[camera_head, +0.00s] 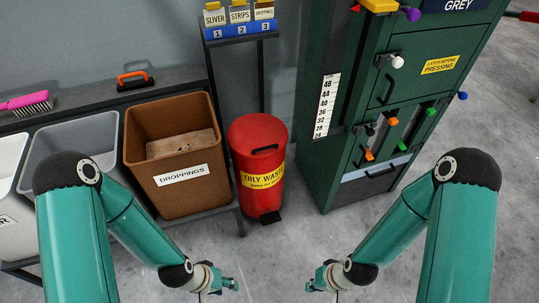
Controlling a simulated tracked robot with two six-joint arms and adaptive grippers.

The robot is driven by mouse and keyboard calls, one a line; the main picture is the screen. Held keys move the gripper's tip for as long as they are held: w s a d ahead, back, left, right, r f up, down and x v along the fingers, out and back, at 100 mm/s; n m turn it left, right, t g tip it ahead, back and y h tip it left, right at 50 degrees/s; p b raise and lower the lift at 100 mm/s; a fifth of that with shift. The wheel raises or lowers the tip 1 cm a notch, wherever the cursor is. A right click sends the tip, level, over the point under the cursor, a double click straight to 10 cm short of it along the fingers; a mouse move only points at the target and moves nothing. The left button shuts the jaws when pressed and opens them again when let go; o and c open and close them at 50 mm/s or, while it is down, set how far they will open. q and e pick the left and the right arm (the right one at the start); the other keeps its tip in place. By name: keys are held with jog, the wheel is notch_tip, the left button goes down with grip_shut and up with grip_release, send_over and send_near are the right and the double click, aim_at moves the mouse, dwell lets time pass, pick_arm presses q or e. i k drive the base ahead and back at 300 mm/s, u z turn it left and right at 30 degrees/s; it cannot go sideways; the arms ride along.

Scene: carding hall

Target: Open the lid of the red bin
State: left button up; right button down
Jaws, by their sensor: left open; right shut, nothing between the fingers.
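The red bin (257,165) stands on the floor in the middle, between the brown bin and the green cabinet. It has a yellow OILY WASTE label and a black pedal (269,217) at its foot. My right gripper (312,285) is to the right, also low and apart from the bin, shut on nothing.
A brown DROPPINGS bin (137,158) stands left of the red bin, beside a grey bin (38,150). A green cabinet (310,170) with coloured knobs stands on the right. Floor (270,255) before the red bin is clear.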

aim_at(254, 136)
jog(key=z, duration=0.05)
jog(key=i, duration=1)
jog(key=u, duration=0.05)
